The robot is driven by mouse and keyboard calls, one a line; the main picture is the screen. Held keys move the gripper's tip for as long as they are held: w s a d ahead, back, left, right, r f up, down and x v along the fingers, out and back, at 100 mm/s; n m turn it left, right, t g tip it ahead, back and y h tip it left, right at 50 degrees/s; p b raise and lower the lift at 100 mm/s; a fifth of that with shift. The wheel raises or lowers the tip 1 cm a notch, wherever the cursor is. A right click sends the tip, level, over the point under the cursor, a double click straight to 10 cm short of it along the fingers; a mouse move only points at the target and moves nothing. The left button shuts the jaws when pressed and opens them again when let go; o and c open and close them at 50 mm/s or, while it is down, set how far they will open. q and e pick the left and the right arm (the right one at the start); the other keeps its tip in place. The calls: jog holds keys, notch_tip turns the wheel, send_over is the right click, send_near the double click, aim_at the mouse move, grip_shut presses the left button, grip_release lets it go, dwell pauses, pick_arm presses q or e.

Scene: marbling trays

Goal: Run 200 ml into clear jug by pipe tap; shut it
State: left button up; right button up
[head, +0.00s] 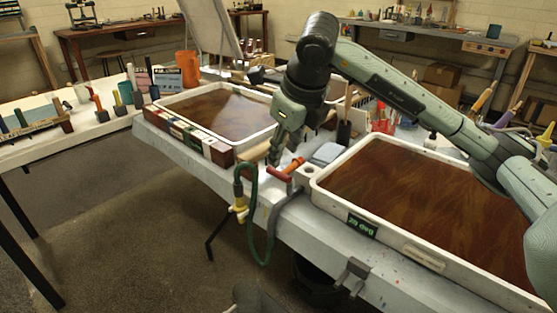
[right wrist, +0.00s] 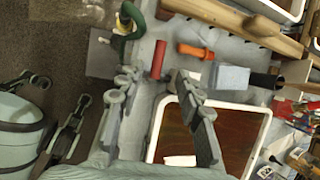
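A red tap handle (head: 279,174) sits at the near edge of the table, with an orange piece (head: 295,164) beside it. My right gripper (head: 285,155) is just above the handle. In the right wrist view its fingers (right wrist: 157,82) are spread and empty, and the red handle (right wrist: 158,60) lies beyond the gap between them. A green hose (head: 256,225) loops off the edge beside a yellow fitting (head: 240,203). My left gripper (right wrist: 55,92) shows at the left of the right wrist view, its fingers apart. I cannot make out a clear jug.
A white tray of brown liquid (head: 322,206) with a green display (head: 361,224) stands at right. Another white tray (head: 236,143) stands behind, with a row of coloured blocks (head: 190,138) along its front. A grey clamp (head: 353,272) grips the table edge. Open floor lies left.

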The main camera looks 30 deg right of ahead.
aim_at(277, 172)
jog(key=x, duration=0.6)
jog(key=shift+w+f, duration=0.1)
jog(key=shift+f, duration=0.3)
jog(key=shift+a, duration=0.1)
grip_shut()
